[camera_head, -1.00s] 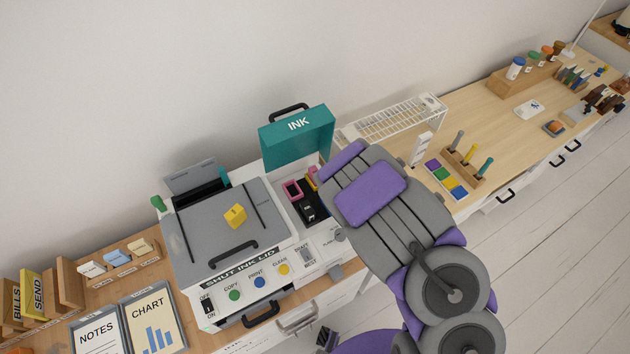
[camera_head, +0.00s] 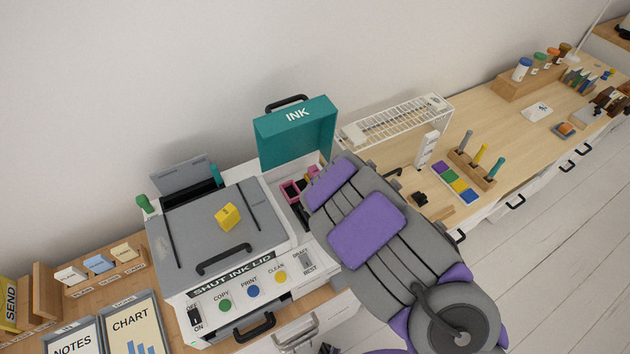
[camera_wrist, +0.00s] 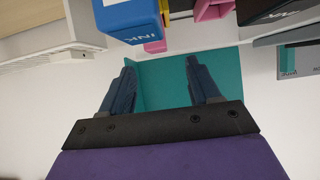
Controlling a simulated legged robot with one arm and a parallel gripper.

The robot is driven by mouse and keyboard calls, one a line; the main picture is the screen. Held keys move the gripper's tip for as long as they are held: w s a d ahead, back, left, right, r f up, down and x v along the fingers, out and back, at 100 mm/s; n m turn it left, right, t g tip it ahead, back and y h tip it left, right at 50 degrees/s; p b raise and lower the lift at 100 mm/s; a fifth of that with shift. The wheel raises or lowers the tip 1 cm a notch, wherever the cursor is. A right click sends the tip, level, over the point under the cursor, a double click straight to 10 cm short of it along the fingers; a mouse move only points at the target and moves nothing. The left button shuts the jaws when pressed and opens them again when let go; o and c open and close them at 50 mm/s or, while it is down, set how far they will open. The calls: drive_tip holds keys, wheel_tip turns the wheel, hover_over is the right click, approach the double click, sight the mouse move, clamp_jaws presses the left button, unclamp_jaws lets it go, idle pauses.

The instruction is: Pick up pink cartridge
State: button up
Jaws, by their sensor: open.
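Pink parts show in the printer's open ink bay in the head view, where a pink cartridge (camera_head: 290,190) sits beside dark parts; my arm covers much of the bay. In the wrist view pink pieces (camera_wrist: 212,10) show at the top edge, between a blue block marked INK (camera_wrist: 130,18) and a black block (camera_wrist: 272,10). Which piece is the cartridge's body is hard to tell. My gripper (camera_wrist: 162,84) is open and empty, its two fingers spread in front of the teal ink lid (camera_wrist: 168,75). In the head view the fingers are hidden behind my arm.
The teal lid (camera_head: 282,140) stands open behind the bay. A white wire rack (camera_head: 390,125) and a wooden peg stand (camera_head: 472,170) are to the right. The wall is close behind.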

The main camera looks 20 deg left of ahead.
drive_tip(key=shift+d+b+x, duration=0.25)
drive_tip(key=shift+b+x, duration=1.6)
drive_tip(key=shift+x, duration=1.15)
drive_tip(key=shift+w+f, duration=0.1)
drive_tip(key=c, duration=1)
drive_tip(key=shift+a, duration=0.1)
drive_tip(key=shift+c, duration=0.2)
